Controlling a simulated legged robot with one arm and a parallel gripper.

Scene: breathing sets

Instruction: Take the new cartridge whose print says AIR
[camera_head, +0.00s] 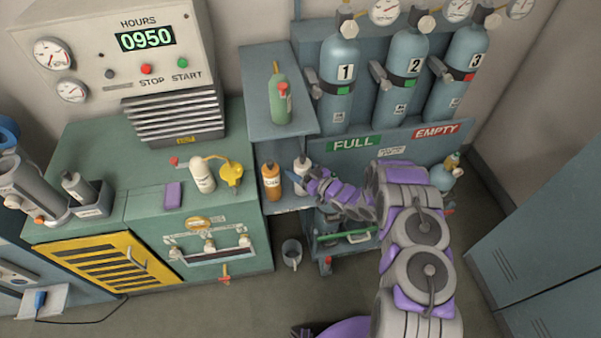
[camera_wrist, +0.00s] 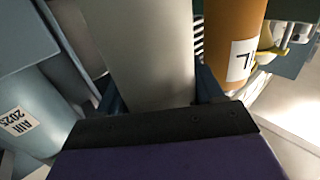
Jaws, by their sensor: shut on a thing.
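My gripper (camera_head: 302,182) is at the small shelf beside the green bench, shut on a pale grey-white cylinder (camera_head: 300,165), which looks like a cartridge. In the wrist view this pale cylinder (camera_wrist: 150,50) stands between the two dark fingers. No print shows on the side facing the wrist camera, so I cannot read what it is. An orange-brown cylinder (camera_head: 271,182) stands just left of it; in the wrist view it is close on the right (camera_wrist: 236,40), with a partly visible white label.
A blue-grey cylinder (camera_wrist: 30,115) labelled AIR 2025 is at the left in the wrist view. Tanks numbered 1 (camera_head: 340,95), 2 (camera_head: 403,80) and 3 (camera_head: 462,75) stand in the rack behind. A green bottle (camera_head: 280,102) stands on the upper shelf. A bucket (camera_head: 291,253) is on the floor.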

